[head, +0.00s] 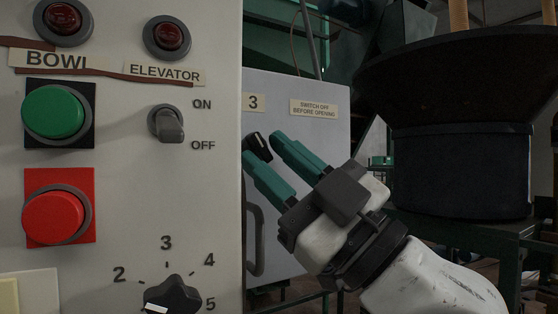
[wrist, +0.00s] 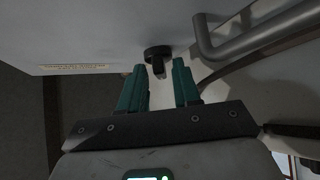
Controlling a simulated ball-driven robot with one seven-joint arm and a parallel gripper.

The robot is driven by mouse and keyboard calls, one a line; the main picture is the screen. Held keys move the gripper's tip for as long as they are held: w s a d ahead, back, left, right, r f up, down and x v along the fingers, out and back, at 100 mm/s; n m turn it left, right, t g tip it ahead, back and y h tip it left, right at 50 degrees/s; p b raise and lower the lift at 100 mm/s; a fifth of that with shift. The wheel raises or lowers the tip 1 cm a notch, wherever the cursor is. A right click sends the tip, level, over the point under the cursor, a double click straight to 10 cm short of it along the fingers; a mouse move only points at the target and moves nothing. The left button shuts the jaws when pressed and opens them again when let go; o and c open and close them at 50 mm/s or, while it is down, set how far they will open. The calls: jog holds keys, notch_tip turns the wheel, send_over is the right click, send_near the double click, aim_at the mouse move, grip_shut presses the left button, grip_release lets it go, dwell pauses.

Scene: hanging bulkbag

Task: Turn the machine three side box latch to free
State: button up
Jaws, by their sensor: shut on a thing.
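The side box latch is a small black knob (head: 258,141) on the grey door of the box marked 3. It also shows in the wrist view (wrist: 157,52) as a round black base with a short grip bar. My gripper (head: 263,148) has teal fingers, one on each side of the latch. In the wrist view the fingers (wrist: 159,68) reach the door and are shut on the latch's bar. The contact faces and any markings around the latch are hidden or too small to read.
The grey side box (head: 330,135) carries a "switch off before opening" label. A bar handle (wrist: 255,35) stands out close beside the latch. The control panel (head: 130,200) with buttons and a dial fills the left. A dark hopper (head: 460,160) stands at right.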

jog(key=m+t+h+p, duration=0.1)
jog(key=m+t, duration=0.1)
jog(key=m+t+p, duration=0.1)
jog(key=m+t, duration=0.1)
jog(key=m+t+h+p, duration=0.1)
jog(key=m, duration=0.2)
jog(key=shift+s+a+t+h, duration=0.15)
jog(key=shift+a+t+h, duration=0.15)
jog(key=shift+a+t, duration=0.1)
jog(key=m+t+h+p, duration=0.1)
jog(key=m+t, duration=0.1)
jog(key=m+t+h+p, duration=0.1)
jog(key=m+h, duration=0.1)
jog(key=m, duration=0.1)
jog(key=shift+s+m+t+h+p, duration=0.1)
jog(key=shift+m+t+h+p, duration=0.2)
jog(key=shift+t+p, duration=0.1)
jog(key=shift+m+t+h+p, duration=0.3)
jog(key=shift+m+t+h, duration=0.2)
jog(key=shift+m+h, duration=0.25)
jog(key=o, duration=0.7)
jog(key=shift+f, duration=0.15)
jog(key=shift+s+d+f, duration=0.1)
jog(key=shift+s+f, duration=0.05)
jog(key=shift+f, duration=0.1)
jog(key=b+v, duration=0.3)
jog(key=v, duration=0.7)
